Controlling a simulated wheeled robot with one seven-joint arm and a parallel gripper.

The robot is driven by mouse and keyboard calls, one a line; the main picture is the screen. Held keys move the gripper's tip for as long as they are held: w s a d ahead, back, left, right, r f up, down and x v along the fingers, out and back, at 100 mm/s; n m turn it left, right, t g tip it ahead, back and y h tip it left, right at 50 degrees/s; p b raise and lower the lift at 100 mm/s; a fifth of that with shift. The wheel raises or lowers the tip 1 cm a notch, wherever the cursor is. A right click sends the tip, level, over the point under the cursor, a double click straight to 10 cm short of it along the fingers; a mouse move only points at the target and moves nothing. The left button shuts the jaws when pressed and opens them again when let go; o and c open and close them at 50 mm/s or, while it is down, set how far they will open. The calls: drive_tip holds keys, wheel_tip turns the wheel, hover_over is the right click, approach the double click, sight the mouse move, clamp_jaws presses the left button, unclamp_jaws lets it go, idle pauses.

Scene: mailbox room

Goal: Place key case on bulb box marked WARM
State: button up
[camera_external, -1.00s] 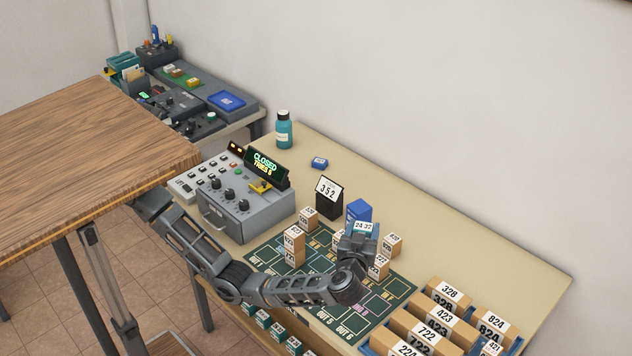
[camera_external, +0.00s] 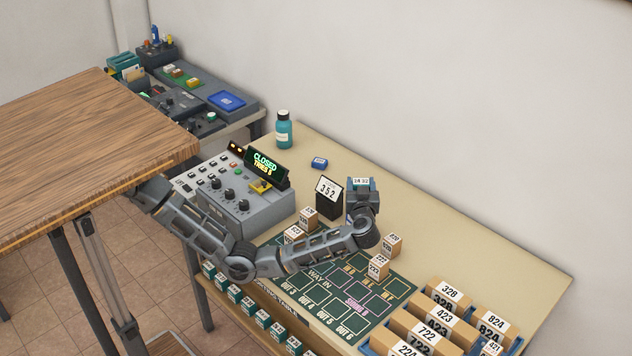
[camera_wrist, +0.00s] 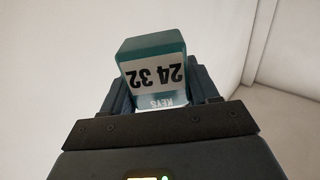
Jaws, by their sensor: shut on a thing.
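My gripper (camera_external: 362,190) is shut on the key case, a teal box with a white label reading 24 32 KEYS. The key case (camera_wrist: 158,68) sits between both fingers in the wrist view, its label upside down there. In the external view the key case (camera_external: 361,182) shows at the top of the gripper, above the back part of the bench. A blue box (camera_external: 349,217) stands mostly hidden behind my gripper. I cannot read WARM on any box, so I cannot tell whether this is the bulb box.
A black stand marked 352 (camera_external: 328,197) is just left of my gripper. A grey control console (camera_external: 240,205) is at left. The bench behind is mostly clear, with a teal bottle (camera_external: 284,130).

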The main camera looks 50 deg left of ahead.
drive_tip(key=shift+w+a+f, duration=0.5)
drive_tip(key=shift+w+a, duration=0.05)
drive_tip(key=shift+w, duration=0.15)
drive_tip(key=shift+w+f, duration=0.1)
drive_tip(key=shift+f, duration=0.15)
drive_tip(key=shift+f+p, duration=0.3)
drive_tip(key=shift+f, duration=1.55)
drive_tip(key=shift+f+b, duration=0.2)
drive_tip(key=shift+b, duration=0.1)
drive_tip(key=o, duration=1.1)
drive_tip(key=shift+r, duration=0.1)
drive_tip(key=shift+r, duration=0.1)
drive_tip(key=shift+r+p, duration=0.1)
drive_tip(key=shift+p, duration=0.25)
drive_tip(key=b+v, duration=0.2)
drive_tip(key=v, duration=1)
drive_tip(key=shift+b, duration=0.3)
